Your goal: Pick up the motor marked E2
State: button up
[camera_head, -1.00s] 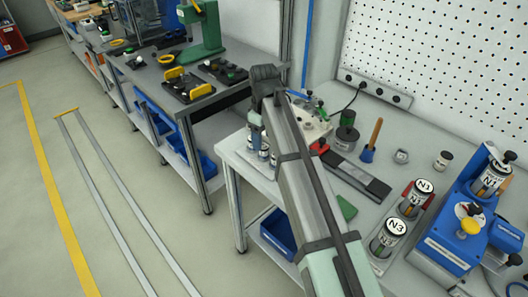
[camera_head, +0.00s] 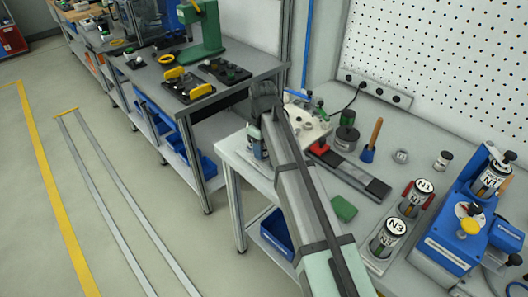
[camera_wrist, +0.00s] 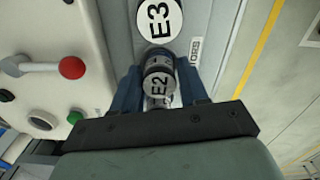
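The motor marked E2 (camera_wrist: 160,87) shows its round, shaded label in the wrist view, between the two blue fingers of my gripper (camera_wrist: 160,75). The fingers stand close on its left and right sides. I cannot tell whether they touch it. A motor marked E3 (camera_wrist: 158,18) with a white label stands just beyond it, partly cut off by the top edge. In the head view my arm covers most of this spot, and only part of a motor (camera_head: 259,150) shows beside my gripper, its mark unreadable.
A pale fixture with a red-knobbed lever (camera_wrist: 70,67) is close on the left in the wrist view. Motors marked N3 (camera_head: 418,192) stand at the right of the bench near a blue machine (camera_head: 455,225). A green block (camera_head: 343,208) lies beside my arm.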

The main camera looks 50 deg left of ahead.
jog(key=c, duration=0.8)
jog(key=shift+o, duration=0.2)
jog(key=shift+r, duration=0.1)
